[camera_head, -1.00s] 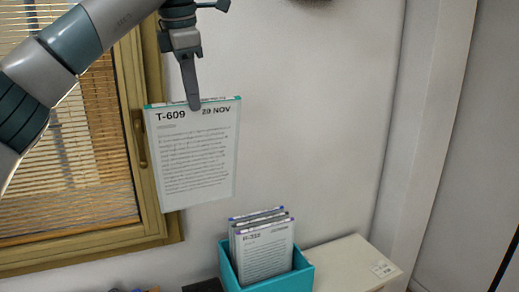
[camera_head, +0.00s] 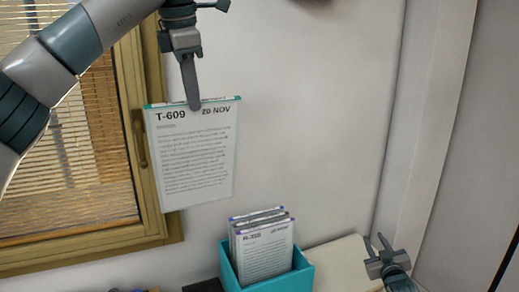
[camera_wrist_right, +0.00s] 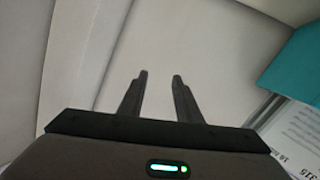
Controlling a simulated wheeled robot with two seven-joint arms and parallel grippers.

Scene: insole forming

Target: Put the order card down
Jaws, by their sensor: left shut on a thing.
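The order card (camera_head: 195,160) is a white sheet in a clear sleeve headed T-609, 20 NOV. My left gripper (camera_head: 193,104) is shut on its top edge and holds it upright in the air, in front of the wall and the window frame. My right gripper (camera_head: 376,241) is at the lower right of the head view, over the pale surface. In the right wrist view its two fingers (camera_wrist_right: 160,76) stand apart with nothing between them.
A teal box (camera_head: 279,283) with several upright cards (camera_head: 265,247) stands below and right of the held card. It also shows in the right wrist view (camera_wrist_right: 293,68). A pale surface (camera_head: 334,262) lies right of it. The window (camera_head: 65,165) is at the left.

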